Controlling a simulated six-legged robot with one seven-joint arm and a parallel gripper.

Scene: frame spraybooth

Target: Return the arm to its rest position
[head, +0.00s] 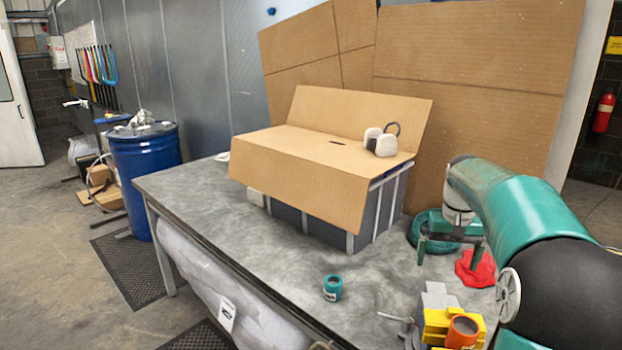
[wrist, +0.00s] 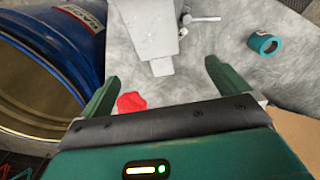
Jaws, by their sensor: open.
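My arm (head: 520,215) reaches in from the right edge in the head view, bent downward over the right end of the grey table (head: 200,200). My gripper (head: 449,256) points down there, beside a red cloth (head: 477,270). In the wrist view my gripper (wrist: 158,82) has its two green fingers spread wide apart. I see nothing held between them. The red cloth also shows in the wrist view (wrist: 131,102), beyond the jaw bar and near the left finger. The height of the fingertips above the table is hard to tell.
A grey bin (head: 375,220) with a cardboard flap box top (head: 300,170) and ear defenders (head: 382,142) stands mid-table. A teal cup (head: 333,288) and a yellow-and-grey item (head: 437,318) are near the front.

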